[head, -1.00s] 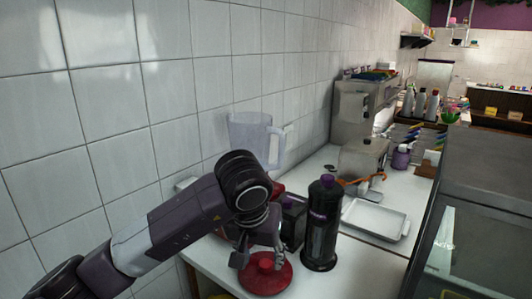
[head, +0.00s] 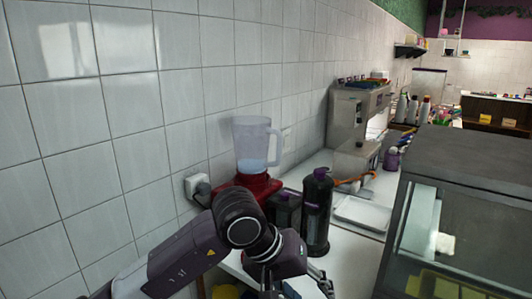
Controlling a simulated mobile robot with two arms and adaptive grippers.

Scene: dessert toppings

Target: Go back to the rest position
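My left arm comes in from the lower left, and its gripper (head: 296,286) is low in the picture in front of the counter. Its two fingers stand apart with nothing visible between them; the tips are near the bottom edge. My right gripper is not in view. A blender with a clear jug (head: 251,148) and a red base (head: 262,187) stands against the tiled wall, behind my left wrist. The red lid seen earlier on the counter does not show now; my arm covers that area.
A black bottle with a purple cap (head: 317,212) and a dark container (head: 284,209) stand close beyond my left gripper. A white tray (head: 362,214) lies behind them. A glass display case (head: 470,210) fills the right side. A wall socket (head: 197,185) is left of the blender.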

